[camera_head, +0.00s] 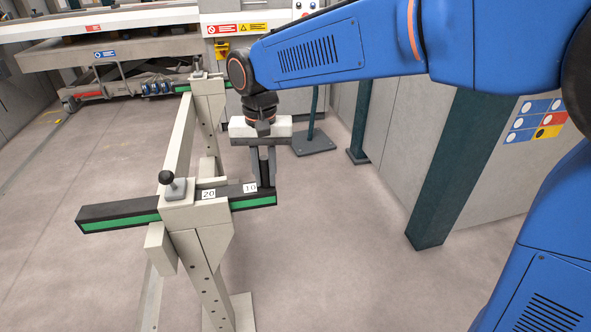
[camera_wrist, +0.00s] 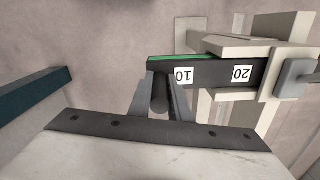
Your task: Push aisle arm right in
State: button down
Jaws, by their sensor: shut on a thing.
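The aisle arm, a black bar with a green side strip (camera_head: 115,218), passes through the top of a cream post (camera_head: 200,220). White labels "20" and "10" show on its top, both on the right side of the post. In the wrist view the bar (camera_wrist: 215,72) runs right from the fingers into the cream holder. My gripper (camera_head: 264,182) points down at the bar's right end, just beyond the "10" label. In the wrist view its two fingers (camera_wrist: 161,97) are shut around a dark round peg (camera_wrist: 160,88) at that end. The peg's base is partly hidden.
A knob on a grey block (camera_head: 174,186) sits on the post top; it also shows in the wrist view (camera_wrist: 296,78). A cream rail (camera_head: 181,135) runs back to another post with a green-edged arm (camera_head: 184,89). A dark green column (camera_head: 455,165) stands right. Floor between is clear.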

aim_at(208, 194)
jog(key=s+a, duration=0.1)
jog(key=a, duration=0.3)
jog(key=s+a, duration=0.1)
jog(key=a, duration=0.4)
jog(key=s+a, duration=0.1)
jog(key=a, duration=0.3)
jog(key=shift+s+a, duration=0.15)
jog(key=shift+s, duration=0.25)
jog(key=c, duration=1.6)
grip_release()
jog(key=shift+a, duration=0.15)
jog(key=shift+c, duration=0.2)
jog(key=w+d, duration=0.4)
jog(key=d, duration=0.9)
jog(key=w+d, duration=0.4)
jog(key=d, duration=0.9)
notch_tip(208, 194, up, 14)
jog(key=shift+s+r, duration=0.2)
jog(key=shift+s, duration=0.1)
